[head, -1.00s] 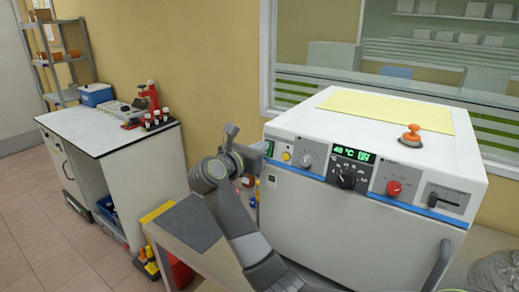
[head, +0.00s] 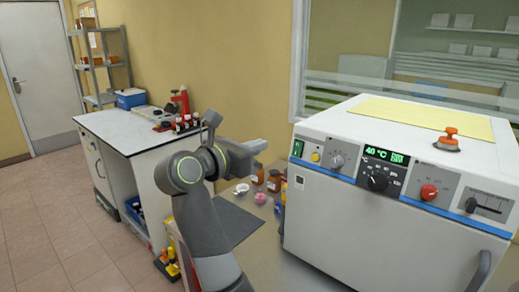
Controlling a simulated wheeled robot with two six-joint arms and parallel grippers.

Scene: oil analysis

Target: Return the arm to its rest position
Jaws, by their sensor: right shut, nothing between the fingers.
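My right arm (head: 205,225) rises from the bottom of the head view and bends at a dark grey wrist. My right gripper (head: 257,146) is at its end, pointing right, shut and empty. It is in the air over the work table, left of the white oven-like machine, with a gap between them in the picture. My left gripper is not in view.
The white machine (head: 390,225) with a green "40 °C" display fills the right side. Brown bottles (head: 274,181) and small pots stand on the table (head: 265,245) beside it, below my gripper. A white-topped cabinet (head: 110,130) stands at left. Open floor (head: 50,210) lies at far left.

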